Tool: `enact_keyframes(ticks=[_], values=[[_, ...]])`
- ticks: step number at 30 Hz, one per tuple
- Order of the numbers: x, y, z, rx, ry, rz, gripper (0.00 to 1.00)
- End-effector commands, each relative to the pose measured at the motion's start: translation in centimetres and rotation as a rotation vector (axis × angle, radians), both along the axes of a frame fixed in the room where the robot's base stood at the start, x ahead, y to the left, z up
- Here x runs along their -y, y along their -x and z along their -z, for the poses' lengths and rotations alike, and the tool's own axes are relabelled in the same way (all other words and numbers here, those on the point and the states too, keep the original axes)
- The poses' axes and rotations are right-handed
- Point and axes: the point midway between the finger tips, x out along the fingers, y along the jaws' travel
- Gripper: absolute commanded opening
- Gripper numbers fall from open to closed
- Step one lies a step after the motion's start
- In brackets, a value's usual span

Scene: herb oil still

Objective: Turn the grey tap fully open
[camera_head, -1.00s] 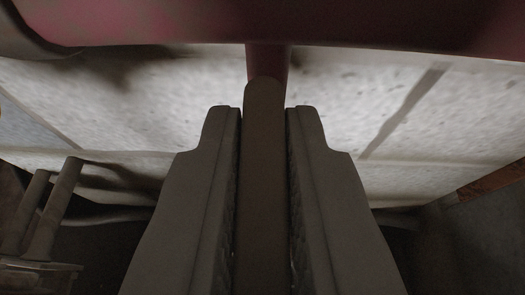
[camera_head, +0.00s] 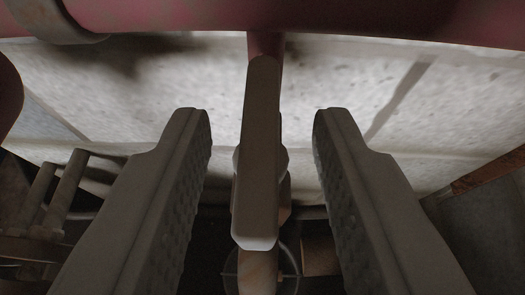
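The grey tap (camera_head: 259,150) shows in the middle of the camera_head view as a long flat lever. Its far end meets a short reddish stub under the red pipe (camera_head: 300,20), and its near end points toward me. My gripper (camera_head: 262,115) is open, with one finger on each side of the lever. A clear gap shows between the lever and each finger. Part of the tap's body shows behind the lever, mostly hidden by it.
A pale speckled tiled surface (camera_head: 150,80) lies behind the tap. A grey band (camera_head: 75,25) wraps the pipe at upper left. Dark metal bars (camera_head: 65,195) stand at left. A round rim (camera_head: 285,275) shows below the lever. A brown edge (camera_head: 490,170) is at right.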

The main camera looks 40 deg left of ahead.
Motion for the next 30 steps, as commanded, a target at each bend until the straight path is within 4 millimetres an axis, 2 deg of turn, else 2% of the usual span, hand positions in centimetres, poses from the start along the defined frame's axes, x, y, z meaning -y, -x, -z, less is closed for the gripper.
enact_keyframes(ticks=[18, 24, 30], values=[[7.0, 8.5, -4.6, 0.002, 0.001, 0.002, 0.34], [8.3, 10.2, -5.5, 0.002, 0.0, 0.001, 0.34], [8.7, 10.7, -5.7, 0.001, 0.001, 0.0, 0.34]])
